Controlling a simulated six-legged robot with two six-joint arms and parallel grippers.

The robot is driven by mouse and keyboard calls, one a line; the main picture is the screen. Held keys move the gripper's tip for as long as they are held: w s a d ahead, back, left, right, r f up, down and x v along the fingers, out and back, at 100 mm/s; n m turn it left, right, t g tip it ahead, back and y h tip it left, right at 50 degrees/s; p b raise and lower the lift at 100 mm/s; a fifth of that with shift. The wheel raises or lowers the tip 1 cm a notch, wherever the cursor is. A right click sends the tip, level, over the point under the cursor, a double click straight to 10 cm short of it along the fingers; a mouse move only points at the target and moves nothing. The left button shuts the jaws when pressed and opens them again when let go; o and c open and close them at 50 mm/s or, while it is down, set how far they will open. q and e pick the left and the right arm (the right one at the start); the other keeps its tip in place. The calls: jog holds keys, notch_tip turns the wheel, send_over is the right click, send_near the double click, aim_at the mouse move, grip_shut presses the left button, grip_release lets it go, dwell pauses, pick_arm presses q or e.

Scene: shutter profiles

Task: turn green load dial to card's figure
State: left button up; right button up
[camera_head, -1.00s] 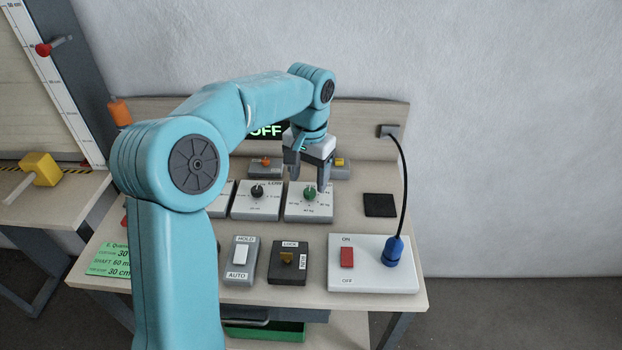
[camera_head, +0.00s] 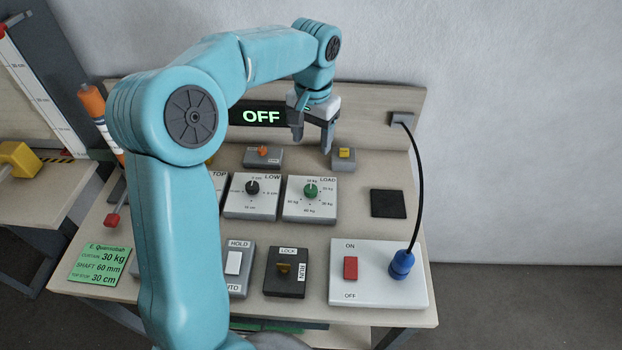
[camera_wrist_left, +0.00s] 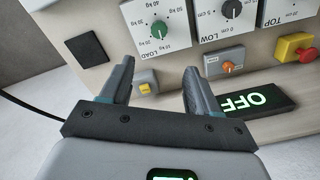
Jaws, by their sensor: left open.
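The green load dial (camera_head: 311,190) sits on its white LOAD plate (camera_head: 299,212), with figures from 10 kg at the top to 40 kg at the bottom. Its white mark seems to point up at 10 kg. The dial also shows in the wrist view (camera_wrist_left: 160,29). The green card (camera_head: 100,264) at the left front reads curtain 30 kg, shaft 60 mm and 30 cm. My left gripper (camera_head: 312,144) is open and empty, behind and apart from the dial; its fingers (camera_wrist_left: 159,68) flank nothing in the wrist view. My right gripper is not in view.
The black LOW dial (camera_head: 252,187) is left of the LOAD plate. Orange (camera_head: 263,151) and yellow (camera_head: 345,154) switches stand behind. An OFF display (camera_head: 262,117), HOLD/AUTO and LOCK/RUN switches, a red switch (camera_head: 350,268) and a blue plug with black cable (camera_head: 402,264) surround it.

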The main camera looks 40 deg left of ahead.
aim_at(311, 189)
pick_arm(q)
jog(key=f, duration=0.5)
jog(key=f+p, duration=0.1)
jog(key=f, duration=0.9)
jog(key=shift+s, duration=0.4)
jog(key=shift+w+d+f+p, duration=0.15)
jog(key=shift+f+p, duration=0.15)
jog(key=shift+f, duration=0.25)
jog(key=shift+c, duration=0.2)
jog(key=c, duration=1)
